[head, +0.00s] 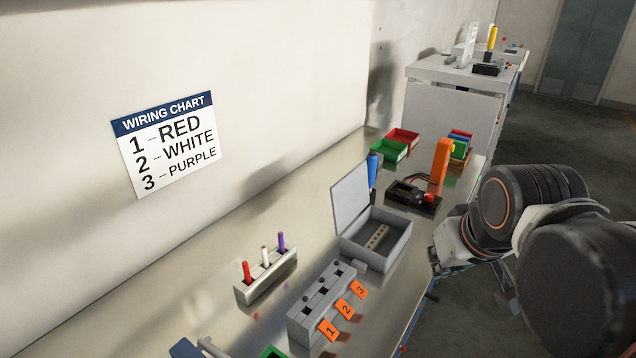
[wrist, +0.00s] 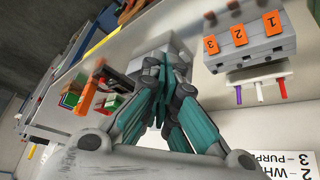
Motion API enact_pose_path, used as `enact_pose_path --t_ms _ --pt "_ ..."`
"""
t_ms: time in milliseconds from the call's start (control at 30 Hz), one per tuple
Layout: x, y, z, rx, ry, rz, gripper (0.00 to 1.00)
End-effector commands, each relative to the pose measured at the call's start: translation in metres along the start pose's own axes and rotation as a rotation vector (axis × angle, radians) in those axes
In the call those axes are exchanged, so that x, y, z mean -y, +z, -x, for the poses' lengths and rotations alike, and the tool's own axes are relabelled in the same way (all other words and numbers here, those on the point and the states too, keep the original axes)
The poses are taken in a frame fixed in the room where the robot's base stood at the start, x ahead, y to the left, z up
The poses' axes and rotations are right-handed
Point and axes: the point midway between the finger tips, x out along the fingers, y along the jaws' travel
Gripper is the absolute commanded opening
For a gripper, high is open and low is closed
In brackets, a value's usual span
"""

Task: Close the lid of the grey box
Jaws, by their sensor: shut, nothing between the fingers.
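The grey box (head: 388,256) stands on the workbench in the head view, with a perforated strip inside. Its lid (head: 350,198) is open and stands nearly upright at the back left side of the box. My gripper (head: 438,264) is to the right of the box, apart from it, near the bench edge and partly hidden by my arm. In the wrist view my gripper (wrist: 165,68) shows its teal fingers together and empty. A pale grey part of the box (wrist: 153,47) shows behind them, mostly hidden, and I cannot make out the lid there.
A grey block with numbered orange tags (head: 326,302) stands just in front of the box. A rack with red, white and purple pegs (head: 265,277) is left of it. A dark device (head: 412,196), a blue-handled tool (head: 374,170) and bins (head: 390,150) sit behind the box.

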Motion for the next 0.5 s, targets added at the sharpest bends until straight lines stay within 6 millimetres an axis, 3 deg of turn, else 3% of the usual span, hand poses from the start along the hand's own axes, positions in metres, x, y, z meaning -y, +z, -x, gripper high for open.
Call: enact_pose_path --t_ms 33,200,500 --pt "0.001 -0.028 0.011 0.024 -0.002 0.031 0.00" --pt "0.008 -0.096 0.023 0.108 -0.007 0.127 0.00" --pt "0.029 -0.208 0.019 0.254 -0.018 0.296 0.00"
